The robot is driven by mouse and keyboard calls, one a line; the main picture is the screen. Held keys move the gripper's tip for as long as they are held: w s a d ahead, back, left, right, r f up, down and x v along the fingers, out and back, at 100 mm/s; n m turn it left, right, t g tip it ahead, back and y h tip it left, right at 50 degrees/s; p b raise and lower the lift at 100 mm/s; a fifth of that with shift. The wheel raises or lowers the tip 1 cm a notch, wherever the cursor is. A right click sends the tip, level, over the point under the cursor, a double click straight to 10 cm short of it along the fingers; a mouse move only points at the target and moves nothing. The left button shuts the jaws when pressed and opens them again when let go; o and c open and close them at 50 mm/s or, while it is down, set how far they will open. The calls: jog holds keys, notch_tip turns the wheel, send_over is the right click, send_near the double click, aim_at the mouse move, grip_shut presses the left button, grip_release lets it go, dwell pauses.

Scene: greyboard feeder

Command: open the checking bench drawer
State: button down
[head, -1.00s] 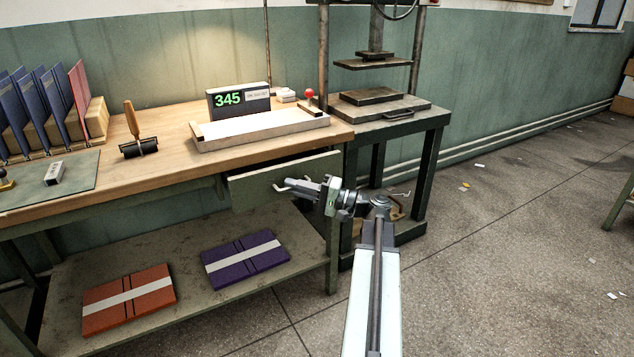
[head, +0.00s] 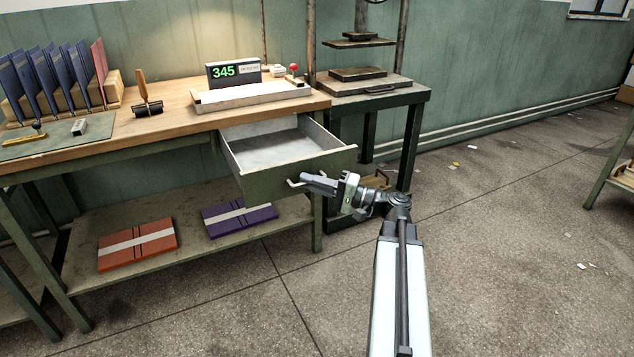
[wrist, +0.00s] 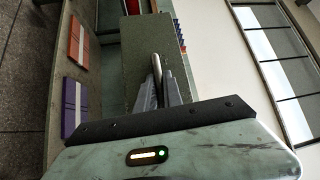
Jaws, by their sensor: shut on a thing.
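The checking bench drawer (head: 270,190) stands well out from under the bench top (head: 190,113) in the head view. Its inside (head: 270,147) is pale grey and looks empty. My gripper (head: 308,182) is at the drawer front, shut on the drawer's metal handle (head: 292,183). In the wrist view the fingers (wrist: 158,90) close on the handle (wrist: 157,68), with the green drawer front (wrist: 135,70) behind it. The fingers hide part of the handle.
An orange folder (head: 137,243) and a purple folder (head: 240,214) lie on the lower shelf (head: 190,232). A press stand (head: 375,95) is close right of the bench. A display reading 345 (head: 232,72) stands on top. The floor (head: 490,260) to the right is mostly clear.

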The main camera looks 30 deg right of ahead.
jog(key=shift+s+a, duration=0.25)
jog(key=shift+a, duration=0.05)
jog(key=c, duration=1.8)
grip_release()
jog(key=shift+o, duration=0.2)
jog(key=shift+d, duration=0.1)
jog(key=b+v, duration=0.1)
jog(key=v, duration=0.6)
jog(key=shift+s+d, duration=0.25)
jog(key=shift+s, duration=0.05)
jog(key=shift+a+f, duration=0.1)
